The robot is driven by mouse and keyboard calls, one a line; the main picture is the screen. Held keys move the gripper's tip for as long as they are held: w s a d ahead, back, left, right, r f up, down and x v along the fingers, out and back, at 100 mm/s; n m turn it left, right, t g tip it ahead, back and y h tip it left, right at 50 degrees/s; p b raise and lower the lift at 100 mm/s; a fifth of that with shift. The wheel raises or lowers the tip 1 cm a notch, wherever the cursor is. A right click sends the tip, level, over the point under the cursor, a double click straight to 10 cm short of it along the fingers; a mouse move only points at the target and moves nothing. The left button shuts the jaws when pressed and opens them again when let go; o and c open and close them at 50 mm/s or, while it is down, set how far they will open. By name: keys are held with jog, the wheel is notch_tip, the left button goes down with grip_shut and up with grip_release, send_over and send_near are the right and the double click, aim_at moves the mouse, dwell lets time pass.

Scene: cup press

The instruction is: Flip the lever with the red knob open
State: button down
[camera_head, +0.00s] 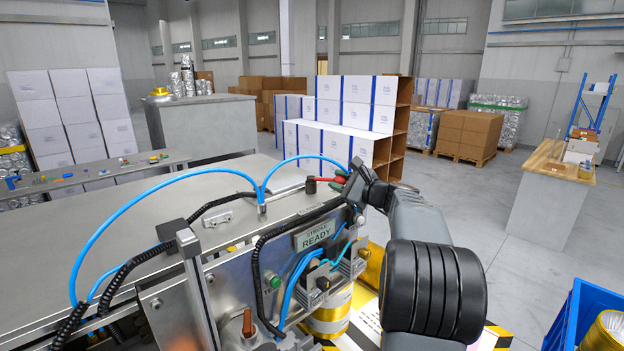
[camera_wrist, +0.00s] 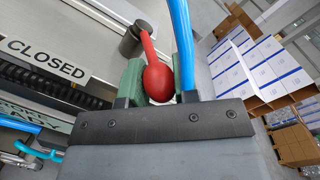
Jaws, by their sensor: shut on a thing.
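The lever's red knob (camera_wrist: 158,82) sits between my gripper's green fingers in the wrist view, and my gripper (camera_wrist: 156,84) is shut on it. The red lever arm (camera_wrist: 149,48) runs up from the knob to a grey pivot (camera_wrist: 130,42). In the head view, the red lever (camera_head: 326,180) lies nearly level along the machine's top edge, between its dark pivot (camera_head: 311,185) and my gripper (camera_head: 342,178). A "CLOSED" label (camera_wrist: 45,58) is on the panel left of the lever. The right finger is mostly hidden behind a blue hose.
The blue hose (camera_wrist: 183,45) passes close beside the knob and over my gripper. Blue and black hoses also arch over the machine top (camera_head: 220,237) in the head view. A "READY" sign (camera_head: 316,235) is on the machine's front. A blue crate (camera_head: 575,315) stands at the lower right.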

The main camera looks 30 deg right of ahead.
jog(key=w+d+n+g+y+p, duration=0.1)
jog(key=y, duration=0.1)
jog(key=w+d+n+g+y+p, duration=0.1)
jog(key=n+g+y, duration=0.1)
jog(key=w+d+n+g+y+p, duration=0.1)
jog(key=n+y, duration=0.1)
jog(key=shift+g+y, duration=0.3)
jog(key=shift+y, duration=0.1)
jog(key=shift+w+d+n+g+y, duration=0.15)
jog(key=shift+w+n+g+y, duration=0.35)
jog(key=shift+n+g+y, duration=0.25)
jog(key=shift+w, duration=0.1)
jog(key=c, duration=0.9)
grip_release()
jog(key=shift+v, duration=3.8)
